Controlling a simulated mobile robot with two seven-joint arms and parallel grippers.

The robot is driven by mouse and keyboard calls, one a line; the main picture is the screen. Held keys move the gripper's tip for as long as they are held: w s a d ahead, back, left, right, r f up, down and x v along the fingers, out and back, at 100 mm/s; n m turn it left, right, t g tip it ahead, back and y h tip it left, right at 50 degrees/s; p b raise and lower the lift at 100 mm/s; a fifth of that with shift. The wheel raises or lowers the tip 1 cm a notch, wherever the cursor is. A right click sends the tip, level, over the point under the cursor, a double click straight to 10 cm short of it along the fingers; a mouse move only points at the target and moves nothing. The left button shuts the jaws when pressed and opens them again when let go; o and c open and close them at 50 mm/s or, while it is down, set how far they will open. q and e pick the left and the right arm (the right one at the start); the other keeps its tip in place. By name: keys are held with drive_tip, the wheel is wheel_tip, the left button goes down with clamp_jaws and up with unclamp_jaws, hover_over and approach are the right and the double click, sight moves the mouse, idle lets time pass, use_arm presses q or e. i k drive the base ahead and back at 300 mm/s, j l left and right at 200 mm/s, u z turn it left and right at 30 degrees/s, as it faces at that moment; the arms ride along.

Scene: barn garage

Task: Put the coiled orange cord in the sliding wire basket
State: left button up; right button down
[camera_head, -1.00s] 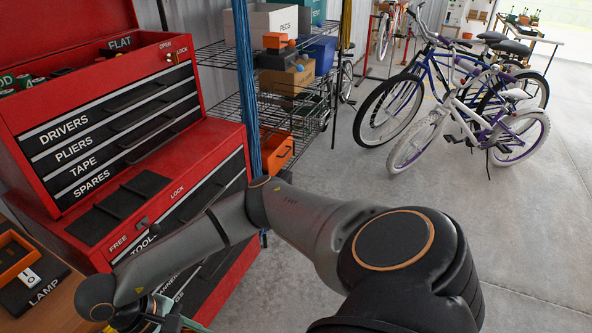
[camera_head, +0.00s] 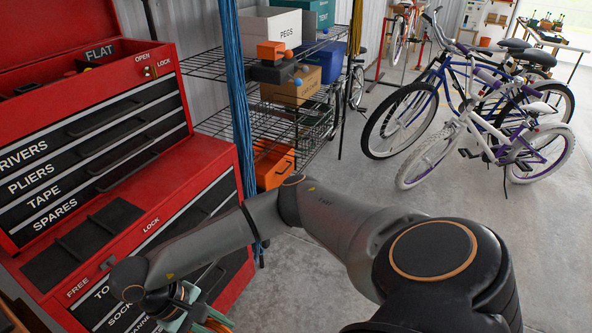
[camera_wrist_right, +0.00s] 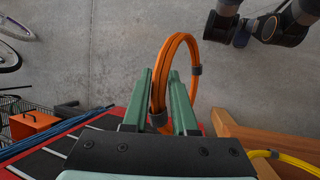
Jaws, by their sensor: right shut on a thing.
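The coiled orange cord (camera_wrist_right: 172,75) is held in my right gripper (camera_wrist_right: 161,90), whose green fingers are shut on it in the right wrist view. The coil stands up and extends beyond the fingertips. In the head view my right gripper (camera_head: 185,304) is low at the left, in front of the red tool chest; the cord is hardly distinguishable there. A dark wire basket (camera_head: 314,124) sits on the wire shelving, right of the blue hanging cords and well beyond the gripper. My left gripper is not in view.
The red tool chest (camera_head: 215,165) fills the left side. Blue cords (camera_head: 238,95) hang before the wire shelf (camera_head: 205,66). An orange bin (camera_head: 272,168) is below the basket. Bicycles (camera_head: 400,118) stand at the right, with open concrete floor in front.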

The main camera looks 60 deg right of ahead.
sight(290, 126)
drive_tip(key=l, duration=0.4)
drive_tip(key=i+l+z, duration=0.15)
drive_tip(key=l, duration=0.65)
drive_tip(key=i+l+z, duration=0.15)
drive_tip(key=l, duration=0.65)
drive_tip(key=i+l+z, duration=0.15)
drive_tip(key=l, duration=0.25)
drive_tip(key=i+l, duration=0.1)
drive_tip(key=l, duration=0.25)
drive_tip(key=i+l+z, duration=0.15)
drive_tip(key=l, duration=0.25)
